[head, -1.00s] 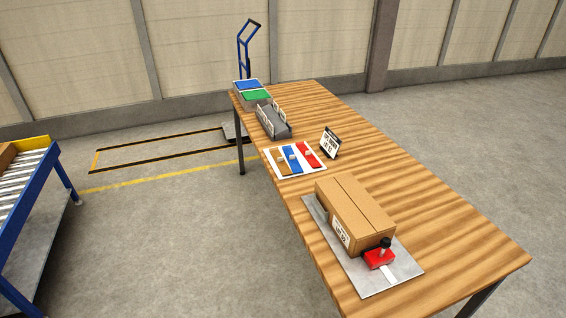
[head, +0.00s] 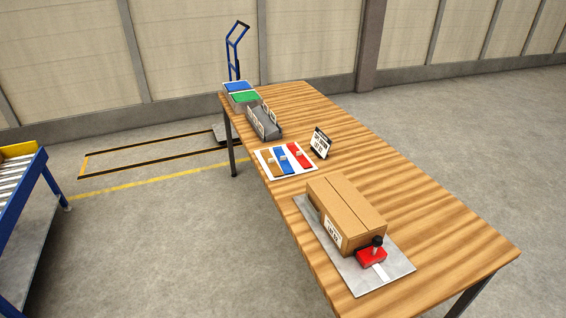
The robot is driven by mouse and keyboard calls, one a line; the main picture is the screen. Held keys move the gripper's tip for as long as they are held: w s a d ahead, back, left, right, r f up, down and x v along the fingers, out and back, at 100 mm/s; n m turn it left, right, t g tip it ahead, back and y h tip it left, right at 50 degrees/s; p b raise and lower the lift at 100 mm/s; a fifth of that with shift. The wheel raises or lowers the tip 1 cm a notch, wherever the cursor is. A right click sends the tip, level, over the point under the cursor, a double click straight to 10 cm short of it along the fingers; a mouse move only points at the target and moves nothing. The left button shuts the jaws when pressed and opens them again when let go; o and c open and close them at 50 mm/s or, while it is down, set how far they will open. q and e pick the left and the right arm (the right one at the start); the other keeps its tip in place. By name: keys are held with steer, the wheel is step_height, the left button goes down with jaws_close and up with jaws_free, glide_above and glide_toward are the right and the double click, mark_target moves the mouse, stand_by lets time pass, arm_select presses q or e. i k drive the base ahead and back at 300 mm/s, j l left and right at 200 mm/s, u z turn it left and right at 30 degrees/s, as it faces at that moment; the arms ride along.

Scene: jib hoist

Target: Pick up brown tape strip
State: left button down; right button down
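The brown tape strip (head: 269,163) lies on a white card (head: 309,169) on the wooden table. It is the leftmost of three strips, beside a blue strip (head: 284,160) and a red strip (head: 299,156). A small pale piece sits on each strip. Neither of my grippers shows in the head view.
A cardboard box (head: 345,213) rests on a grey plate (head: 396,266) with a red clamp (head: 371,257) at its near end. A small sign (head: 320,143) stands right of the card. A grey tray (head: 264,124) and bins with blue and green tops (head: 246,98) are beyond.

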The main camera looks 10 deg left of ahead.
mark_target(274, 167)
steer(key=i+j+z, duration=0.15)
steer(key=i+j, duration=0.2)
steer(key=i+j+z, duration=0.1)
steer(key=i+j, duration=0.25)
steer(key=j, duration=0.25)
